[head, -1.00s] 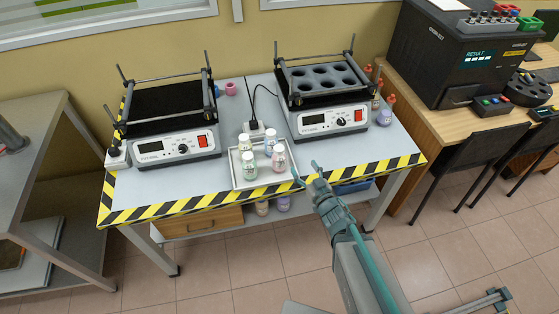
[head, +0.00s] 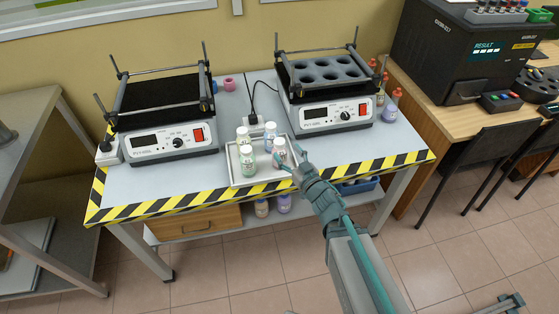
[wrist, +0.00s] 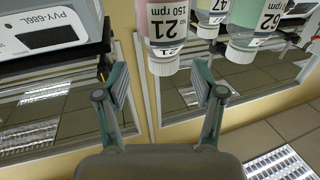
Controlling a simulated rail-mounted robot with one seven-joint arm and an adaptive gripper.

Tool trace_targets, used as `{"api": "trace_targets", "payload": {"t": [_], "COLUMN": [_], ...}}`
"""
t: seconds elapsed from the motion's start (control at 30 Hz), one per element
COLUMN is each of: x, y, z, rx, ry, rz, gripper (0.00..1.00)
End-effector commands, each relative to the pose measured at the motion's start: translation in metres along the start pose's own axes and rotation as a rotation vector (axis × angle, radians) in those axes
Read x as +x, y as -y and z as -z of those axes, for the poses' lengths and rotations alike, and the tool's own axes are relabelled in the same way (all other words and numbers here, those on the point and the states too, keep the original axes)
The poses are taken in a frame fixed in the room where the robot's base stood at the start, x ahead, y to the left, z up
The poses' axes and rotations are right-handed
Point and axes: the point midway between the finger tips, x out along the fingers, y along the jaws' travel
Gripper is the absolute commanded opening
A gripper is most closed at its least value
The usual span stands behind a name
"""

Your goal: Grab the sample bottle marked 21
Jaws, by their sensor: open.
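The sample bottle marked 21 (wrist: 162,28) has a pink tint and a white label reading 21 and 150 rpm in the wrist view. It is ahead of my open gripper (wrist: 160,80), roughly centred between the fingers and apart from them. In the head view, a pinkish white-capped bottle (head: 279,147) at the tray's right side appears to be this one. My gripper (head: 288,156) is just beside it at the tray's front right, with its fingers spread. Part of the bottle is cut off in the wrist view.
The white tray (head: 235,172) also holds a green bottle (head: 248,162) in front and two others behind. The wrist view shows bottle 62 (wrist: 258,22) close on the right and bottle 47 (wrist: 211,18) behind. Shakers (head: 163,140) stand on both sides of the bench.

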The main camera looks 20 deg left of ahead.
Motion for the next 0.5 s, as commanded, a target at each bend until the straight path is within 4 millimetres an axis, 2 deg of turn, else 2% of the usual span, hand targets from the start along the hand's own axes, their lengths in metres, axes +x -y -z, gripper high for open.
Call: {"api": "trace_targets", "payload": {"t": [0.23, 0.5], "x": [0.01, 0.046], "y": [0.001, 0.004], "z": [0.002, 0.005], "rx": [0.001, 0.001], "ry": [0.0, 0.0], "rz": [0.0, 0.0], "gripper": [0.68, 0.68]}}
